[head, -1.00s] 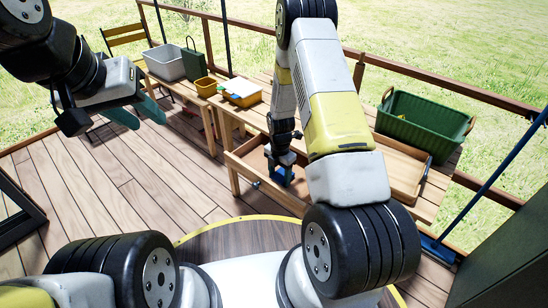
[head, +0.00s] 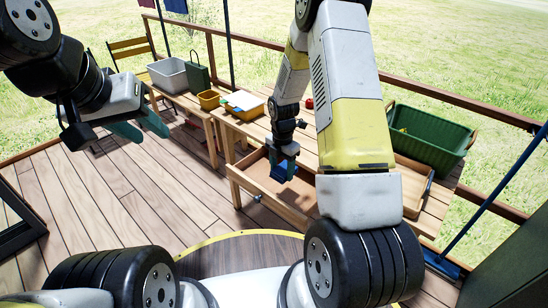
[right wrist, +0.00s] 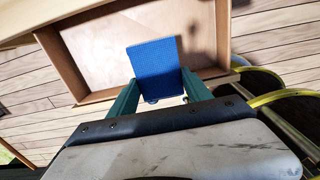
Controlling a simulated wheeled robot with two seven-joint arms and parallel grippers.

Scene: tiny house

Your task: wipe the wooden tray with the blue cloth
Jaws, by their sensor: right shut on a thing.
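My right gripper (head: 284,156) is shut on the blue cloth (head: 287,172) and points down over the open wooden drawer in the table's front. In the right wrist view, the cloth (right wrist: 155,66) stands out flat between the teal fingers (right wrist: 158,97), with the drawer's pale floor behind it. The cloth appears clear of that floor. A shallow wooden tray (head: 412,190) lies on the table at the right. My right arm hides its left part. My left gripper (head: 140,125) is open and empty above the deck, far left of the table.
The open drawer (head: 262,190) sticks out of the table. A green basket (head: 428,138) stands behind the tray. A blue-handled broom (head: 490,200) leans at right. The left deck is clear.

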